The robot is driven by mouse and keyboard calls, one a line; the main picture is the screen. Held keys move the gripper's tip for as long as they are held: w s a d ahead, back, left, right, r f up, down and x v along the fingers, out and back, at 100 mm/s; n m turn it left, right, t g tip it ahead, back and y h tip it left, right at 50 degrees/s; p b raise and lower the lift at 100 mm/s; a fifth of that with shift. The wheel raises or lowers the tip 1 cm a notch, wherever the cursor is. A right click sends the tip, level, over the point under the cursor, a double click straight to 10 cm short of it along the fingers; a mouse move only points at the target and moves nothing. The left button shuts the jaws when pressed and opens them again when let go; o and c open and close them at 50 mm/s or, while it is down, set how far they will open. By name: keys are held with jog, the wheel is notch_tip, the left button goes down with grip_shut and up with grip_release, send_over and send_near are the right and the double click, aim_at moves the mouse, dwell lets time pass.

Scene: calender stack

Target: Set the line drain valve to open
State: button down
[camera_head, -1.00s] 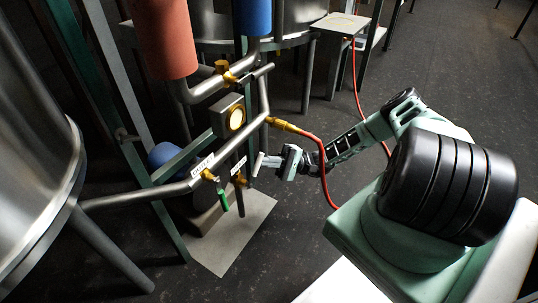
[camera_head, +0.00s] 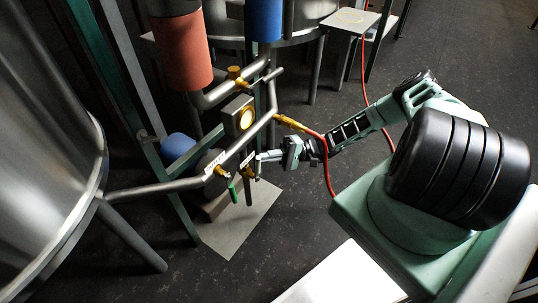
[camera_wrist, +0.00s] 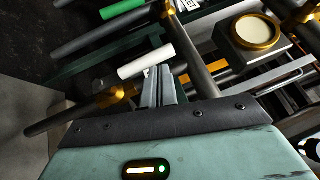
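Two brass valves sit on the grey pipework left of my gripper in the head view. One valve (camera_head: 221,171) has a green handle (camera_head: 233,190), which hangs down. The green handle also shows at the top of the wrist view (camera_wrist: 124,8). The other, lower brass valve (camera_head: 247,173) has a white handle (camera_wrist: 146,61) in the wrist view. Small white tags hang by the valves; I cannot read which is the line drain. My gripper (camera_head: 262,157) reaches in from the right. In the wrist view its fingers (camera_wrist: 157,73) are together, tips close under the white handle; contact is unclear.
A box with a round lit face (camera_head: 244,118) stands above the valves. A brass fitting (camera_head: 290,122) carries a red hose (camera_head: 326,165) near my arm. A steel tank (camera_head: 45,130) fills the left. Open floor (camera_head: 300,240) lies below my gripper.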

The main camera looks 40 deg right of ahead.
jog(key=shift+a, duration=0.1)
dwell(0.3)
jog(key=v, duration=1.7)
jog(key=shift+d, duration=0.35)
